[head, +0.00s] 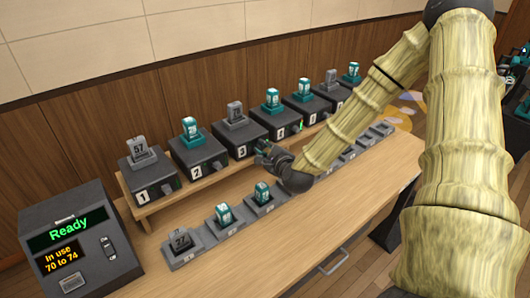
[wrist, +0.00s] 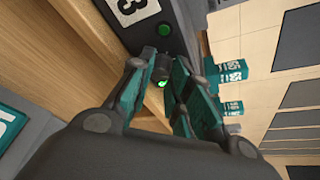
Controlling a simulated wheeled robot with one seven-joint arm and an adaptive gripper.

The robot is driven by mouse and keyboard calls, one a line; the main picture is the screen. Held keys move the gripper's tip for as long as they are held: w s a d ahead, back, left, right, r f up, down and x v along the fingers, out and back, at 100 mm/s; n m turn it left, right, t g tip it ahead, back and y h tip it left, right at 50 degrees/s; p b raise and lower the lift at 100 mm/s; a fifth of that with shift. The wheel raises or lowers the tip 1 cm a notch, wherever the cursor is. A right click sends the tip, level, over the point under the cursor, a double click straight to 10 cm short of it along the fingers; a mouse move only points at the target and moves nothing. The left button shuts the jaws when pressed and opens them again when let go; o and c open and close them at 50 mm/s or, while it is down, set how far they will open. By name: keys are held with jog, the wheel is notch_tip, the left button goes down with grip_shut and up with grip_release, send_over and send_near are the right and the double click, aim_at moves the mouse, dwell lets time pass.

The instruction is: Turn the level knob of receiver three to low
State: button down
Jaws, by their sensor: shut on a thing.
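Receiver three (head: 240,139) is a dark box marked 3, third from the left on the raised wooden shelf, with a grey numbered pack on top. Its front also shows in the wrist view (wrist: 148,12), tilted, with a round dark green button. Its level knob (wrist: 161,68) is a small dark cylinder with a bright green spot beside it. My gripper (wrist: 162,75) has its teal fingers on either side of the knob and is shut on it. In the head view my gripper (head: 265,151) covers the knob. The knob's pointer and setting cannot be read.
Receivers one (head: 147,176) and two (head: 198,155) stand to the left, several more to the right. A row of grey cradles, some holding packs, lies in front on the table (head: 290,235). A console (head: 80,240) at the left reads "Ready" and "In use 70 to 74".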

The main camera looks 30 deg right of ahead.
jog(key=n+b, duration=0.2)
jog(key=n+t+h+b, duration=0.1)
jog(key=n+b, duration=0.1)
jog(key=shift+a+f+h, duration=0.15)
jog(key=shift+f+h, duration=0.15)
jog(key=shift+f, duration=0.05)
jog(key=shift+n+t+h+b, duration=0.5)
jog(key=shift+n+t+b, duration=0.3)
jog(key=shift+n+b, duration=1.25)
jog(key=shift+n, duration=0.35)
jog(key=c, duration=1.3)
grip_release()
jog(key=shift+s, duration=0.1)
jog(key=shift+v, duration=3.95)
